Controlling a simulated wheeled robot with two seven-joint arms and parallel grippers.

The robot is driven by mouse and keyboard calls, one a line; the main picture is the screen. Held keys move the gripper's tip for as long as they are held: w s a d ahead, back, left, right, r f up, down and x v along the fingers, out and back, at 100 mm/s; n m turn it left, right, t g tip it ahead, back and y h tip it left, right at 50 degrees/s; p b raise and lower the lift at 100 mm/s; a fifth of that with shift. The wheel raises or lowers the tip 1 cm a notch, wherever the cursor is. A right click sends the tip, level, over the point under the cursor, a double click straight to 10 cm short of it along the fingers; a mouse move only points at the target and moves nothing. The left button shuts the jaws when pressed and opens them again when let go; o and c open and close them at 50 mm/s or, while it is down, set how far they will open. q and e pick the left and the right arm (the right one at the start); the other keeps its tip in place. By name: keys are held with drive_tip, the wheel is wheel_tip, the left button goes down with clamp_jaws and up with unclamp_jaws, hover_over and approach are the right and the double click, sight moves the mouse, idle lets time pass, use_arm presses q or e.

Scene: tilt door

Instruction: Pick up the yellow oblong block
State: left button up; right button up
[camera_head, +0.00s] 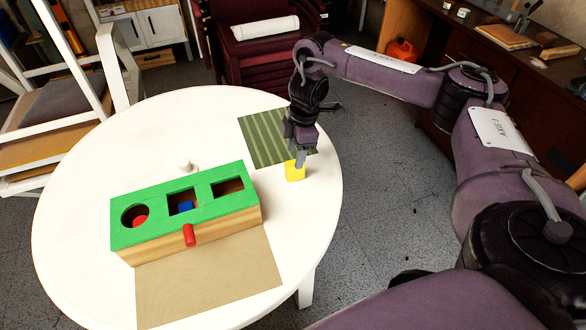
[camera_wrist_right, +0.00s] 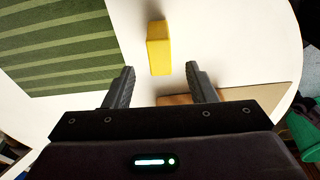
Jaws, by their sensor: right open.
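The yellow oblong block (camera_head: 295,172) stands on the white round table near its right edge, beside the green striped mat. It also shows in the right wrist view (camera_wrist_right: 159,50), ahead of and between the two fingers. My right gripper (camera_head: 300,160) is just above and behind the block in the head view, partly overlapping it. In the wrist view the right gripper (camera_wrist_right: 160,85) has its fingers spread apart, with nothing between the tips. My left gripper is not in view.
A green-topped wooden box (camera_head: 190,208) with shaped holes and a red peg (camera_head: 189,235) on its front stands on the table (camera_head: 80,150). A white peg (camera_head: 185,165) stands behind it. A striped mat (camera_head: 262,140) lies near the block and a tan mat (camera_head: 210,283) in front of the box.

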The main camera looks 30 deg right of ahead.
sight(295, 170)
wheel_tip(295, 170, down, 4)
drive_tip(key=shift+r, duration=0.1)
drive_tip(key=shift+a+f+p, duration=0.1)
drive_tip(key=shift+f+p, duration=0.2)
drive_tip(key=shift+f, duration=0.2)
drive_tip(key=c, duration=1.1)
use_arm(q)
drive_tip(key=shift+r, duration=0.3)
